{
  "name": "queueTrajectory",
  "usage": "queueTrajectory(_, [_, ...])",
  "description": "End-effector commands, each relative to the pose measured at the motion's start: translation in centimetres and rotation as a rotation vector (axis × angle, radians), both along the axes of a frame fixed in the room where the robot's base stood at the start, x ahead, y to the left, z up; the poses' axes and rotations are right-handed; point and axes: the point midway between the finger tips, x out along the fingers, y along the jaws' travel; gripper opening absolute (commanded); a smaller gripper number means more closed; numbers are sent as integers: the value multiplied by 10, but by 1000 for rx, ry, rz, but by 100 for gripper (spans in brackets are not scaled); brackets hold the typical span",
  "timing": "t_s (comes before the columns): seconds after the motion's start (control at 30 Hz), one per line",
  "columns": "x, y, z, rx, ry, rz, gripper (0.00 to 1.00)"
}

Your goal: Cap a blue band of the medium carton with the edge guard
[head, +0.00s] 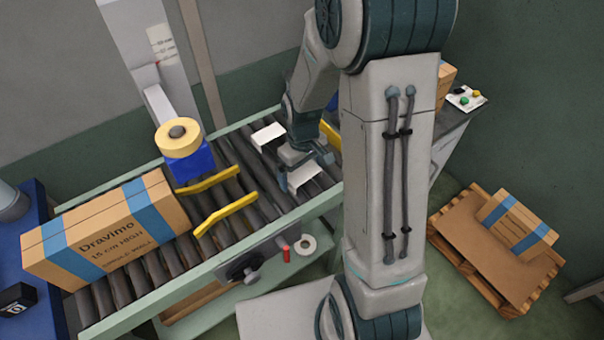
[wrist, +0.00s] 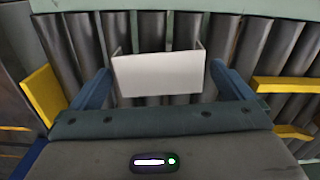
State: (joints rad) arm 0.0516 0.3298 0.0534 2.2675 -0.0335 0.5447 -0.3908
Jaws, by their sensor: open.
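A long brown carton (head: 105,235) marked "Dravimo 15 cm HIGH" lies on the left part of the roller conveyor, with two blue bands around it. Another blue-banded carton (head: 515,222) lies on a pallet at the right; no size mark is readable there. My gripper (wrist: 160,72) is open, low over the rollers, right of the yellow rails. The white edge guard (wrist: 158,76) shows between its blue fingers in the wrist view, with short bent sides; contact cannot be told. In the head view, white pieces show beside my gripper, one behind (head: 268,135) and one in front (head: 304,176).
Yellow guide rails (head: 226,213) stand on the conveyor (head: 150,318) between carton and gripper. A tape roll (head: 178,138) on a blue block overhangs the rollers. A knob box (head: 245,266) sits on the front edge. The pallet (head: 470,265) is on the floor.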

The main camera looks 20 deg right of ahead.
Motion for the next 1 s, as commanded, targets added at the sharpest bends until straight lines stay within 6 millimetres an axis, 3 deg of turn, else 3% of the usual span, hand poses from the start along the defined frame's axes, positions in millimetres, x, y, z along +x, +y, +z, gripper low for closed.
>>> queueTrajectory(0.07, [0, 0, 0, 0, 0, 0, 97])
queueTrajectory(0.2, [0, 0, 0, 0, 0, 0, 61])
queueTrajectory(0.67, [1, 0, 8, 0, -2, 0, 61])
queueTrajectory(0.9, [1, 0, 43, 0, -5, -1, 61])
queueTrajectory(1.0, [-5, -23, 55, 0, -4, -9, 61])
